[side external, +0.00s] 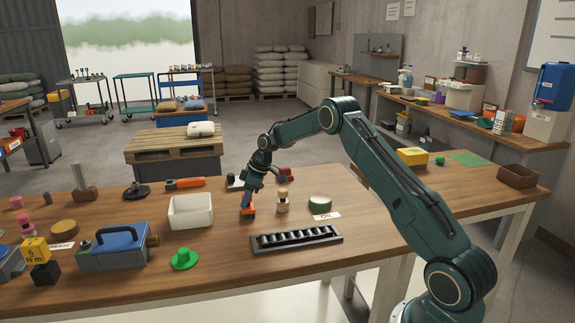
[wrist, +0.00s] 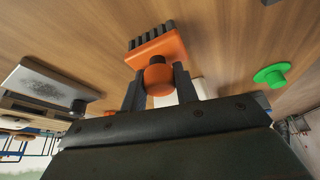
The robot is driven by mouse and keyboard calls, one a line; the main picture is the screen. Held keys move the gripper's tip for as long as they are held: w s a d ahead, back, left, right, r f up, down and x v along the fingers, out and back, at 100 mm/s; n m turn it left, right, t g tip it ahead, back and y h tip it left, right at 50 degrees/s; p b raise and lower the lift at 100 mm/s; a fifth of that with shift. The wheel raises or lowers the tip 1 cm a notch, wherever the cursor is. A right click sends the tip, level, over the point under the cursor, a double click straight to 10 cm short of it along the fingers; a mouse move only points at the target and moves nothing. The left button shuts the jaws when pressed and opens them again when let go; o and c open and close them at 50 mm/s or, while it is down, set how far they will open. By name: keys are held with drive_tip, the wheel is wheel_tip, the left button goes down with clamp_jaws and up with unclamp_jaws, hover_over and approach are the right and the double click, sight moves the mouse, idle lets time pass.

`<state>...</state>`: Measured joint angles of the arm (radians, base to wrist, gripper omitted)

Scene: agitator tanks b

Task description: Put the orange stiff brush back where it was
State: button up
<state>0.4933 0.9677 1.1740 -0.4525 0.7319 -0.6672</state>
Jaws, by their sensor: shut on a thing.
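The orange stiff brush (wrist: 158,48) has an orange block, a rounded orange handle and rows of black bristles. My gripper (wrist: 158,84) is shut on its handle, with one dark finger on each side. In the side external view my gripper (side external: 249,194) points down over the wooden table, and the brush (side external: 248,211) shows below it, just right of the white bin. Whether the bristles touch the table cannot be told. No marked place for the brush can be made out.
Around the brush stand a white bin (side external: 190,213), a small cream-and-brown figure-like piece (side external: 282,201), a green-sided round tin (side external: 320,203) and a black slotted rack (side external: 296,241). A green knobbed disc (side external: 185,259) and a blue-topped toolbox (side external: 115,247) are nearer left. Bare wood lies left of the rack.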

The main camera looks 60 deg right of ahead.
drive_tip(key=o, duration=0.9)
drive_tip(key=shift+o, duration=0.2)
drive_tip(key=v, duration=1.2)
drive_tip(key=shift+r, duration=0.15)
